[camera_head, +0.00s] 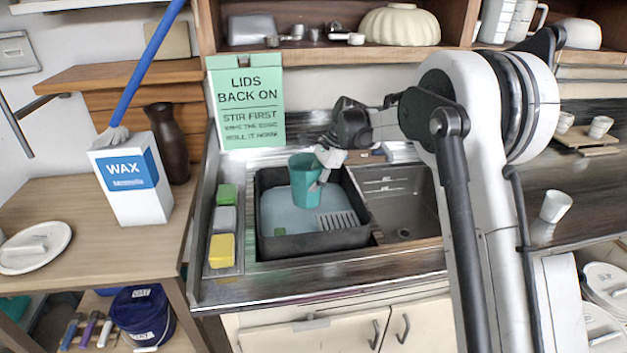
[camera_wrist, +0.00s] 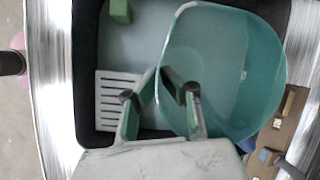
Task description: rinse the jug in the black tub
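The teal jug (camera_head: 303,186) is upright in the black tub (camera_head: 262,215), its rim above the tub's far wall. In the wrist view the jug (camera_wrist: 250,75) opens toward the camera and looks empty. My gripper (camera_head: 322,168) reaches the jug's right side near the rim. In the wrist view my gripper's fingertips (camera_wrist: 159,75) converge on the jug's near wall, one on each side. The tub (camera_wrist: 88,60) has a pale blue-grey bottom or liquid and a white slotted grate (camera_wrist: 118,95). Whether the jug touches the bottom is unclear.
A small green block (camera_wrist: 120,10) lies in the tub. Left of the tub, a tray holds a green, a grey and a yellow sponge (camera_head: 221,250). An empty sink basin (camera_head: 405,205) is on the right. A green sign (camera_head: 246,100) stands behind. A white cup (camera_head: 555,206) stands farther right.

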